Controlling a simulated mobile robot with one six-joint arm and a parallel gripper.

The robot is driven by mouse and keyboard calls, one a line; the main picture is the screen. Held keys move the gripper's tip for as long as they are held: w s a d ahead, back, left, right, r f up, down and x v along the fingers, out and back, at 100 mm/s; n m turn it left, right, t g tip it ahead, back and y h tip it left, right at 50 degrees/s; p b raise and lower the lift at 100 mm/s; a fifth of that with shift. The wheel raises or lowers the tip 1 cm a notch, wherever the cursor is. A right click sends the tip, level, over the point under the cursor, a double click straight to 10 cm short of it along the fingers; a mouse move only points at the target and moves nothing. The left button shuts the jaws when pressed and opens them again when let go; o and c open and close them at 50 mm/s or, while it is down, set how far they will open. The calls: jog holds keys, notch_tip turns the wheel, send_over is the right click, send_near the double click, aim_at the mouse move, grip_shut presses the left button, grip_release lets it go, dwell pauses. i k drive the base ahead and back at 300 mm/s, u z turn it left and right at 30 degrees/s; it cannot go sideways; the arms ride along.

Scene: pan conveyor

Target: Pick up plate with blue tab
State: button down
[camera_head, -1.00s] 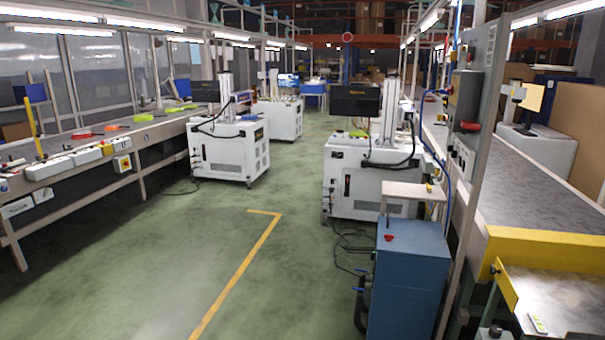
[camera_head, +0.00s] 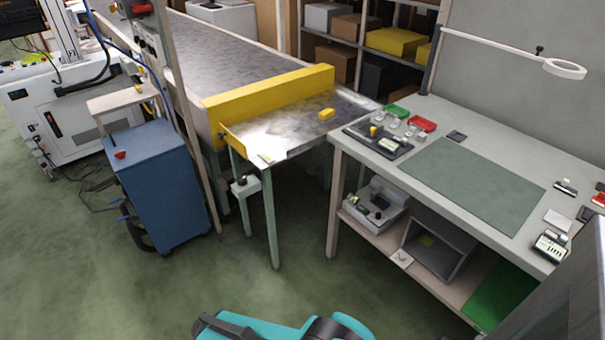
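I cannot make out a plate with a blue tab in the current view. The metal pan (camera_head: 300,125) at the end of the conveyor holds a small yellow block (camera_head: 327,114) near its far right side. A small flat item with yellow-green on it (camera_head: 266,157) lies by its front left edge, too small to identify. My gripper is not in view. Teal and black parts of my own body show at the bottom edge.
The grey conveyor (camera_head: 215,50) ends at a yellow barrier (camera_head: 270,92). A workbench (camera_head: 395,165) with a green mat (camera_head: 470,182) and small devices stands at right. A blue cabinet (camera_head: 160,190) stands left of the pan.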

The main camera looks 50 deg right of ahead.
aim_at(379, 202)
jog(key=u, duration=1.2)
jog(key=k, duration=0.1)
jog(key=z, duration=3.1)
jog(key=k, duration=0.95)
jog(key=u, duration=0.15)
jog(key=i, duration=0.6)
jog(key=z, duration=0.1)
